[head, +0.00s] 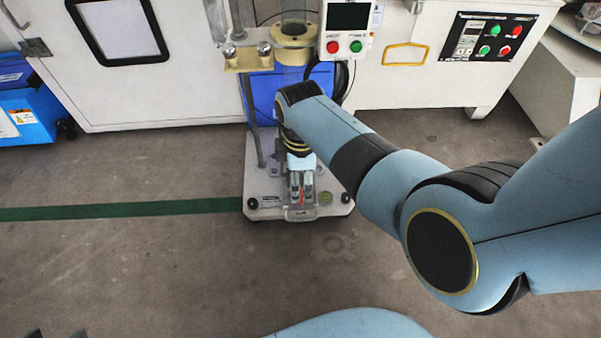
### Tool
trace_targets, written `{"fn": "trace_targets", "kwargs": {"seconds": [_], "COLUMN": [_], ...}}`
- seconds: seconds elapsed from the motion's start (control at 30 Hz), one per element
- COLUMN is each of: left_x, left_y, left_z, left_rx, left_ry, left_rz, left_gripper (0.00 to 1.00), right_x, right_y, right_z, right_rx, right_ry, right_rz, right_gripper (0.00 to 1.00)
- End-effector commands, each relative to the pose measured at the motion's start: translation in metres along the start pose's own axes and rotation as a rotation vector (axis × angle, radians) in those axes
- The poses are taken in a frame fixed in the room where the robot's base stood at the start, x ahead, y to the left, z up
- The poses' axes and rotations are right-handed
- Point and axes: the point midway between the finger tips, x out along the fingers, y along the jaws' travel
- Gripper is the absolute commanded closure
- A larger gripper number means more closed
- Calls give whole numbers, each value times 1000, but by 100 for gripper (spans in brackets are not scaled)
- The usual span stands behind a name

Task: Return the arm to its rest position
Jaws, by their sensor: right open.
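My right arm (400,185) comes in from the right and reaches over the white base of a testing machine (262,180). My right gripper (302,198) points down at the front of this base, with its fingers apart. I see nothing clearly held between them, though a small red spot shows there. I cannot tell whether the fingers touch the base. At the bottom left edge, two dark tips (55,334) just show. They may be my left gripper, but too little is visible to tell.
Behind stands a white cabinet (200,95) with a button panel (487,38). A small control box (347,30) and a yellowish plate (247,60) overhang the machine base. Blue boxes (35,120) are at the left. The floor (170,265) with a green stripe (130,209) is clear.

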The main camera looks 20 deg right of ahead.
Motion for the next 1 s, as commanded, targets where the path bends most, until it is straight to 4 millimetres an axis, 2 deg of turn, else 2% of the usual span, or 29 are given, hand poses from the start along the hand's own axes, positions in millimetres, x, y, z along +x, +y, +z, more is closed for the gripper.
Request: {"fn": "trace_targets", "kwargs": {"seconds": [0.2,0.77,0.87,0.97,1.0], "left_x": [0,0,0,0,0], "left_y": [0,0,0,0,0], "left_z": [0,0,0,0,0], "left_rx": [0,0,0,0,0], "left_ry": [0,0,0,0,0], "left_rz": [0,0,0,0,0], "left_gripper": [60,60,60,60,60], "right_x": [-18,-19,-17,-14,-16], "right_y": [0,-1,-12,-41,-58], "right_z": [0,1,16,52,72], "right_rx": [-1,3,59,211,295], "right_ry": [1,-1,-8,-26,-35], "right_rz": [0,-1,-3,-2,-1], "right_gripper": [38,38,38,38,38]}}
